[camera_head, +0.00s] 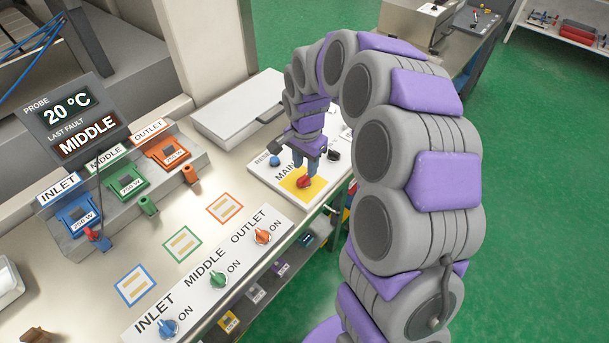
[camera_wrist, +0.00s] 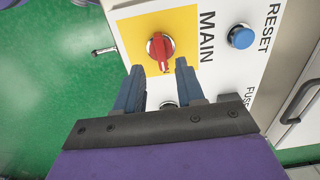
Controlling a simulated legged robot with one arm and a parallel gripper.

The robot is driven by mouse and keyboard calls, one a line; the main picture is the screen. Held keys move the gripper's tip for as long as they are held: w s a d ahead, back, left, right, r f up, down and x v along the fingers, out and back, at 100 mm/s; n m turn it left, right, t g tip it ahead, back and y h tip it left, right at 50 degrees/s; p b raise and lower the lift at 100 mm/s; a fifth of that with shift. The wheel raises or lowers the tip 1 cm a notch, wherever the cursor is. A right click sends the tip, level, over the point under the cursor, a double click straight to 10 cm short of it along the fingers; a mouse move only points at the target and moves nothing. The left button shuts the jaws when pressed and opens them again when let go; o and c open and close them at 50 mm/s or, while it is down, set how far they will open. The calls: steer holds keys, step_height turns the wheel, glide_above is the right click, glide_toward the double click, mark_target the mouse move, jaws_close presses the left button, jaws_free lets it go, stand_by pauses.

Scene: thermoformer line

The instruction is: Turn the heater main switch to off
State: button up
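The main switch is a red rotary knob (camera_head: 304,182) on a yellow square of the white panel, beside the word MAIN. In the wrist view the red knob (camera_wrist: 161,48) sits just beyond my fingertips, with its pointer towards my gripper. My gripper (camera_head: 306,165) is above the knob, fingers pointing down at it. In the wrist view the two blue fingers of my gripper (camera_wrist: 160,74) stand apart with nothing between them. Contact with the knob cannot be told.
A blue RESET button (camera_head: 274,160) and a black knob (camera_head: 333,155) share the panel. INLET (camera_head: 168,328), MIDDLE (camera_head: 218,279) and OUTLET (camera_head: 262,235) switches are on a nearer panel. A display (camera_head: 70,118) reads 20 °C and MIDDLE. Green floor lies right.

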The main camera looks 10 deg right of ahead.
mark_target(304, 177)
step_height(304, 177, down, 4)
steer(key=shift+a+r+b, duration=0.15)
steer(key=shift+r+b, duration=0.05)
steer(key=shift+b, duration=0.1)
steer(key=shift+a+f, duration=0.3)
steer(key=shift+a, duration=0.05)
steer(key=shift+d, duration=0.15)
steer(key=shift+d, duration=0.2)
steer(key=c, duration=0.3)
jaws_close()
